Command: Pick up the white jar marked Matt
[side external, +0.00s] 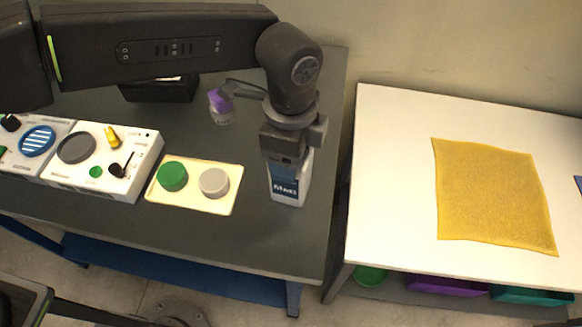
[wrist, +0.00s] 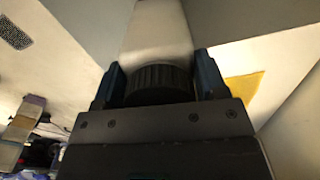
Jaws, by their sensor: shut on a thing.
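The white jar marked Matt (side external: 287,188), with a blue label band, is upright below my gripper (side external: 291,158) in the side view, near the right edge of the dark bench. My gripper is shut on its top. The wrist view shows the jar's black ribbed lid (wrist: 160,82) between the two fingers of my gripper (wrist: 158,84), with the pale jar body (wrist: 157,32) beyond it. The fingers hide part of the jar's upper end in the side view. I cannot tell whether its base touches the bench.
A purple-capped container (side external: 221,107) is left of my gripper. A cream tray (side external: 193,207) with green and grey round pieces lies left of the jar. Control panels (side external: 110,165) stand further left. Across a gap, a white table (side external: 390,180) bears a yellow cloth (side external: 491,196).

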